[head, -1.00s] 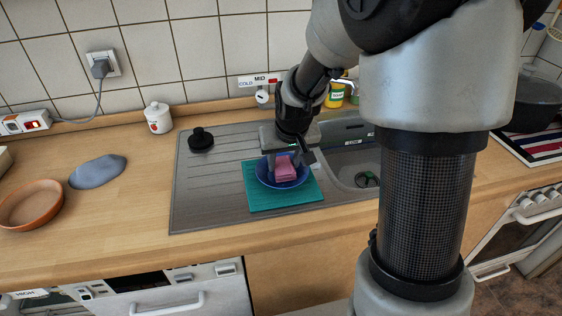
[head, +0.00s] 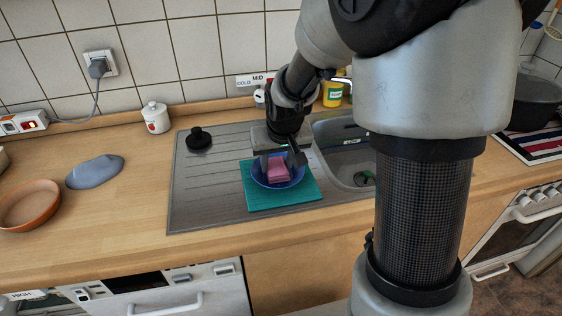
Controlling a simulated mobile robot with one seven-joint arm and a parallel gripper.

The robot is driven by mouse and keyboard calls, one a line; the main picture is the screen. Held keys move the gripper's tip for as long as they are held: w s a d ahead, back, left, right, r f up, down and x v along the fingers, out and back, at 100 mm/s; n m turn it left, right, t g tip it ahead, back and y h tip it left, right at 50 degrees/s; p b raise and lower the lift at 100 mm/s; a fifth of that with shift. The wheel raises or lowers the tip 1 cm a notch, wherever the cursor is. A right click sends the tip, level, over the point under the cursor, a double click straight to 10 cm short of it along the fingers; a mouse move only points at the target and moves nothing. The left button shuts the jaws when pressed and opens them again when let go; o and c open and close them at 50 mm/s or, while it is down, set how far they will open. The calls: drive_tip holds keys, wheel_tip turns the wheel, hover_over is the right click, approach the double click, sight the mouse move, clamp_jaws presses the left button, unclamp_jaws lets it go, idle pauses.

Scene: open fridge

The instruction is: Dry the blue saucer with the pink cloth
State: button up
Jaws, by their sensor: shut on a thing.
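The blue saucer (head: 260,182) lies on a teal mat (head: 262,201) on the ribbed drainboard of the sink. The pink cloth (head: 278,173) is a small folded block inside the saucer. My gripper (head: 277,160) points down over the saucer. It is shut on the pink cloth, with its fingers on either side of the cloth's upper part. The cloth appears to touch the saucer's inside, though the contact itself is hidden.
The sink basin (head: 345,165) is just right of the mat. A black plug (head: 199,138) sits at the drainboard's back left. A grey cloth-like lump (head: 95,171), an orange bowl (head: 28,205) and a white jar (head: 156,117) stand left. A yellow-green container (head: 333,94) stands behind.

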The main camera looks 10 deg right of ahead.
sight(283, 165)
drive_tip(key=shift+w+d+r, duration=0.1)
drive_tip(key=shift+w+d, duration=0.05)
drive_tip(key=shift+d, duration=0.65)
idle(0.4)
drive_tip(key=shift+r+p, duration=2.25)
drive_tip(key=shift+r, duration=0.75)
wheel_tip(283, 165, up, 3)
drive_tip(key=shift+p, duration=1.05)
drive_tip(key=shift+a, duration=0.1)
